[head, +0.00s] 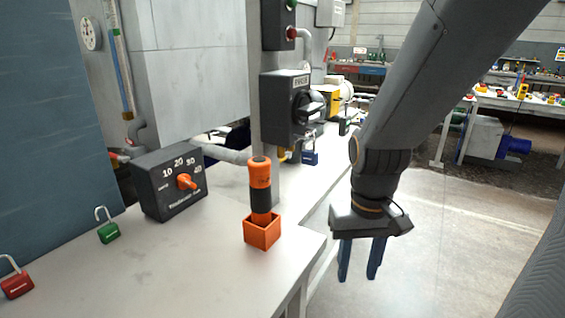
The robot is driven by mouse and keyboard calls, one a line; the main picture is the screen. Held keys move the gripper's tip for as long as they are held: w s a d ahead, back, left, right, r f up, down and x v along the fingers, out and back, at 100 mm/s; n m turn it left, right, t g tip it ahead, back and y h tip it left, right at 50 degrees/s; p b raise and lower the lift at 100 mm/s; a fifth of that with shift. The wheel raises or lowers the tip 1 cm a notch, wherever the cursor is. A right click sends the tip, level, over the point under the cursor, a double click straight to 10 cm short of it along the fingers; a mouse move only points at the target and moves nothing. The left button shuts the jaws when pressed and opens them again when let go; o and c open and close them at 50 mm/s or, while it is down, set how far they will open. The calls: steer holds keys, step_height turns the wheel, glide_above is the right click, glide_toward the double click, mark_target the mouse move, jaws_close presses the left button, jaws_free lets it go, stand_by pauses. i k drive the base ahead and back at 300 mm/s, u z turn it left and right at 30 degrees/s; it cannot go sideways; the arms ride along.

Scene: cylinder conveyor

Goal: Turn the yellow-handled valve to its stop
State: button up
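I cannot make out a yellow-handled valve for certain. A small yellow part (283,155) shows beside the grey pipe behind the post, partly hidden and too small to identify. A larger yellow object (330,103) stands farther back past the black switch box, also partly hidden. My gripper (359,277) hangs fingers down to the right of the bench's corner, over the floor. Its two blue fingers are apart with nothing between them. It touches nothing.
On the bench (190,265) stand a dial box with an orange knob (187,182), an orange-and-black cylinder (260,185) in an orange holder (262,232), and green (109,233) and red (17,286) padlocks. A black switch box (284,108) is on the post. The floor (440,250) at right is clear.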

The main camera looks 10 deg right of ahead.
mark_target(288, 154)
steer(key=k, duration=0.5)
steer(key=u, duration=1.9)
steer(key=k, duration=1)
steer(key=z, duration=1.1)
steer(key=i, duration=0.45)
steer(key=u, duration=0.05)
